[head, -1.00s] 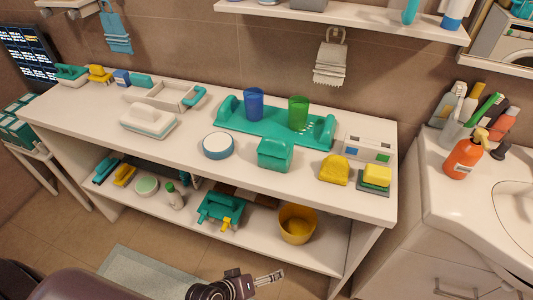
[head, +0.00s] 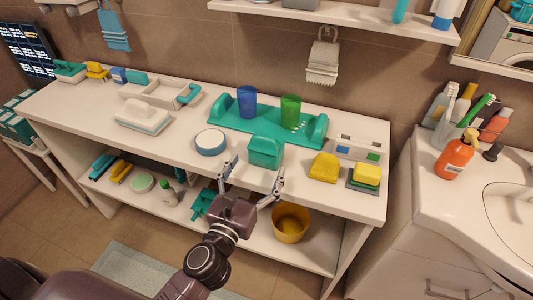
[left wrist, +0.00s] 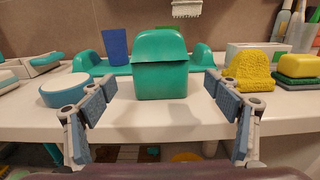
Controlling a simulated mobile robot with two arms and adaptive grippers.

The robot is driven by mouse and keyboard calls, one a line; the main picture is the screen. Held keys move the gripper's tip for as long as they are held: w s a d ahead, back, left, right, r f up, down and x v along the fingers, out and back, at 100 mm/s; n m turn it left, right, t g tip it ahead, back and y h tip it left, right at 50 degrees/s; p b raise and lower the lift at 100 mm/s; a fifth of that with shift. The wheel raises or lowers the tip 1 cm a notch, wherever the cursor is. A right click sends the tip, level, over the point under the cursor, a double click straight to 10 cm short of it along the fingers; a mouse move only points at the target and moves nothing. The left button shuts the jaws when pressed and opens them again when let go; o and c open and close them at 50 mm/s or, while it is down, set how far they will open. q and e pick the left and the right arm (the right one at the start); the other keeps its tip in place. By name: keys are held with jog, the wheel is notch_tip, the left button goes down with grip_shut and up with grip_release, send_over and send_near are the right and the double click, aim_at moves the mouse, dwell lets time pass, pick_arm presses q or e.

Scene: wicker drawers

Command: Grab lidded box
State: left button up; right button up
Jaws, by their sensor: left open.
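The lidded box is a small teal box (head: 265,152) with a rounded lid, standing upright near the front edge of the white table. It also shows in the middle of the left wrist view (left wrist: 160,66), with its lid closed. My left gripper (head: 254,182) is open just in front of the table edge, its fingers spread towards the box. In the left wrist view the two fingers (left wrist: 165,108) stand to the left and right of the box, nearer to the camera and not touching it. My right gripper is not in view.
A round blue-and-white container (head: 210,142) stands left of the box. A teal tray (head: 225,112) with a blue cup (head: 247,101) and a green cup (head: 290,111) lies behind it. A yellow sponge-like block (head: 324,167) lies to the right. A lower shelf (head: 262,238) holds a yellow bucket (head: 291,222).

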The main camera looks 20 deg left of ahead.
aim_at(266, 148)
pick_arm(q)
jog(key=w+p, duration=0.1)
jog(key=w, duration=0.6)
jog(key=shift+w+d, duration=0.15)
jog(key=shift+w, duration=0.1)
jog(key=c, duration=1.3)
